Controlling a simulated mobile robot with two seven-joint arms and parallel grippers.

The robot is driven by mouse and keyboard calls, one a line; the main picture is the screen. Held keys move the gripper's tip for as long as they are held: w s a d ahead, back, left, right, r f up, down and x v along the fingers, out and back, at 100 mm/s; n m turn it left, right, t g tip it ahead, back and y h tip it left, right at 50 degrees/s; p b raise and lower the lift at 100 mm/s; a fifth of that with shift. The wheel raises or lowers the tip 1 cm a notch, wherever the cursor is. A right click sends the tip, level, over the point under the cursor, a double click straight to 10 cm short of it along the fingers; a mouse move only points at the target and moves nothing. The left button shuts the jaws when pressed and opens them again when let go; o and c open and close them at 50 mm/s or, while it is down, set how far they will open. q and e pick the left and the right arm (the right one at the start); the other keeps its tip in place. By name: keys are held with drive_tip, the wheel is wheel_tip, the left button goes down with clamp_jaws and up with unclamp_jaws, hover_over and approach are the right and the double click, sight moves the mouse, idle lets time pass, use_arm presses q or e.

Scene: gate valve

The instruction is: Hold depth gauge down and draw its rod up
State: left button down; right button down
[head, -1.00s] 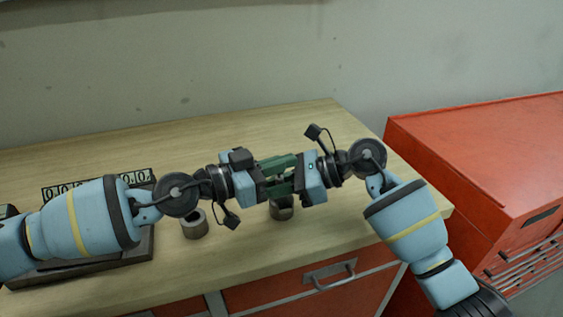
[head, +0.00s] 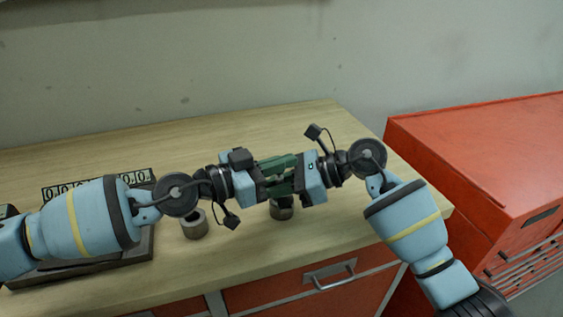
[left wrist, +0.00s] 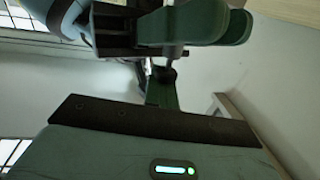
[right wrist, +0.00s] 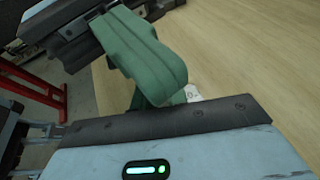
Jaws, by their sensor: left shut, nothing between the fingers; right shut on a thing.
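My left gripper (head: 274,184) and right gripper (head: 286,168) meet above the bench, their green fingers overlapping. The left one is shut with nothing between its fingers. The right one is shut on a thin grey part, seemingly the depth gauge's rod (left wrist: 175,51), with a dark piece (left wrist: 163,73) below it in the left wrist view. The fingers hide most of the gauge in the head view. A short metal cylinder (head: 283,212) stands just below the fingers, with something dark at its top. I cannot tell whether the left fingers touch the gauge.
Another hollow metal cylinder (head: 194,227) stands to the left on the wooden bench (head: 230,262). A red cabinet (head: 490,150) stands right. The bench's back is clear.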

use_arm(q)
drive_tip(key=shift+f, duration=0.2)
drive_tip(key=c, duration=1.6)
unclamp_jaws()
drive_tip(key=shift+r, duration=0.1)
drive_tip(key=v, duration=1.2)
